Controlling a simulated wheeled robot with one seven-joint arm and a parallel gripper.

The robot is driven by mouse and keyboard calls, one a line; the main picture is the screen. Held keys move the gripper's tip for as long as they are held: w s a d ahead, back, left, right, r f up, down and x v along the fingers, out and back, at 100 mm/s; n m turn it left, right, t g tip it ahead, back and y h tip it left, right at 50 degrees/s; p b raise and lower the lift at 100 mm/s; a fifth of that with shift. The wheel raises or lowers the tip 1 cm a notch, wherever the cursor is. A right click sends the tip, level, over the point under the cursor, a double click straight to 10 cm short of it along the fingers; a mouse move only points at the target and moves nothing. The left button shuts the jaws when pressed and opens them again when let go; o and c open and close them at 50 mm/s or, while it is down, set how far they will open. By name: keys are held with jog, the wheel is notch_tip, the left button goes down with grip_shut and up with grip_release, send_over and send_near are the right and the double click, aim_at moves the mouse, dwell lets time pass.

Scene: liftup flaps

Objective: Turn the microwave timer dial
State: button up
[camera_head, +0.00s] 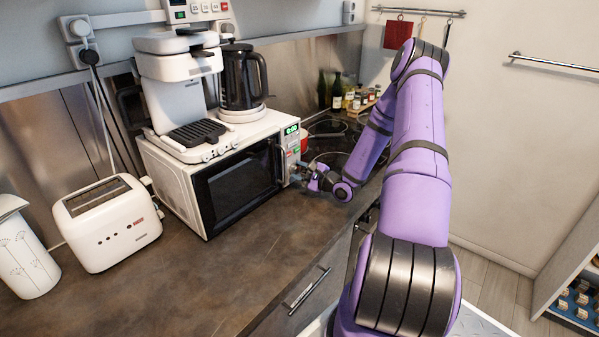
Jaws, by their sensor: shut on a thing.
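The white microwave (183,199) stands on the dark counter with its dark door shut and facing the front. Its control panel (292,140) is at the right end of the front, with a lit green display. My gripper (301,172) is at the lower part of this panel, where the timer dial would be. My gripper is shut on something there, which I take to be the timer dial. The dial itself is hidden by my gripper, and its angle cannot be seen. My purple arm reaches in from the right.
A white toaster (107,222) and a white canister (25,257) are to the left. Bottles (337,92) and a hob lie behind my arm. The front counter (200,285) is clear.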

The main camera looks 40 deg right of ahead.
jog(key=m, duration=0.7)
jog(key=shift+f+t, duration=0.1)
jog(key=shift+t, duration=0.3)
jog(key=m, duration=0.4)
jog(key=shift+s+h, duration=0.1)
jog(key=shift+h, duration=0.3)
jog(key=shift+m+t+h, duration=0.3)
jog(key=shift+m, duration=1.9)
jog(key=o, duration=0.9)
jog(key=s, duration=0.3)
jog(key=s+d, duration=0.1)
jog(key=s, duration=0.3)
jog(key=s+f, duration=0.1)
jog(key=s, duration=0.2)
jog(key=shift+s+d+f, duration=0.1)
jog(key=shift+s+d, duration=0.2)
jog(key=shift+d, duration=0.05)
